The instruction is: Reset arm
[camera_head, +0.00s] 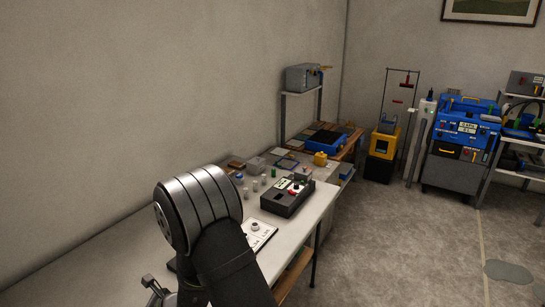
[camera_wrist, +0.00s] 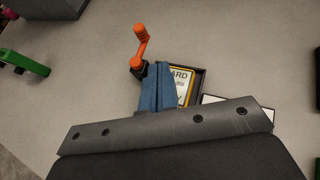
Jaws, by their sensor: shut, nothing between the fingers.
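My gripper (camera_wrist: 157,88) shows in the wrist view as two blue fingers pressed together, with nothing visible between them. A dark wrist plate covers the lower part of that view. The fingers point over a pale grey surface and overlap the left side of a black-edged tray with a yellow-bordered card (camera_wrist: 185,82). In the head view my dark arm, with a ribbed silver joint, fills the lower left. I cannot make out the fingers there.
An orange crank handle (camera_wrist: 141,45) is just beyond the fingertips. A green object (camera_wrist: 24,62) lies left. In the head view, a black control box (camera_head: 288,198) and small items sit on the white bench (camera_head: 318,207). A blue-topped cart (camera_head: 462,145) stands at the right; the floor between is mostly clear.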

